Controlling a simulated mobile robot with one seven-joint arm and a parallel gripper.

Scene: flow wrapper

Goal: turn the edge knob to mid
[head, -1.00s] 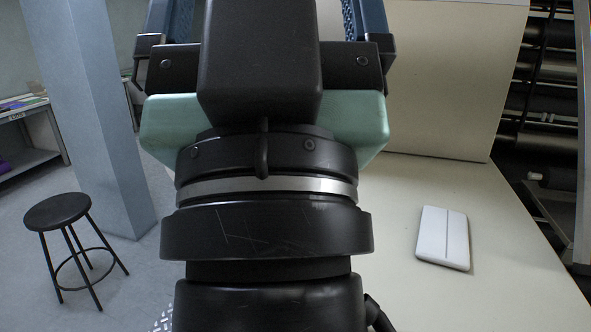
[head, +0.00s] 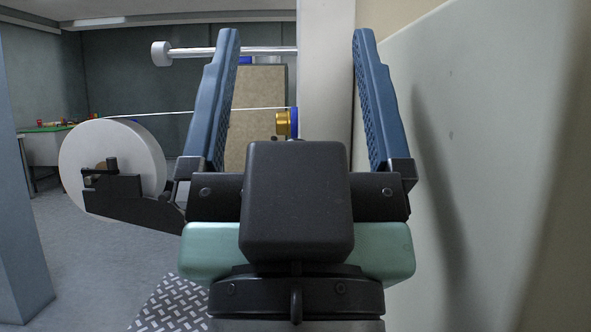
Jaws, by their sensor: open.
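A brass-coloured round knob (head: 284,124) with a blue part at its right side shows in the head view, beside a pale upright post. It appears between my gripper's fingers, beyond them, and its lower part is partly hidden by my gripper's body. I cannot tell for sure that it is the edge knob, nor read its setting. My gripper (head: 296,40) is open, its two blue fingers wide apart and pointing up in the picture. Nothing is between the fingertips, and they look apart from the knob.
A large white film roll (head: 112,168) on a dark bracket stands at the left. A thin film line and a roller bar (head: 225,52) run behind the left finger. A pale wall panel (head: 480,150) stands close on the right. A blue-grey column (head: 18,220) is far left.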

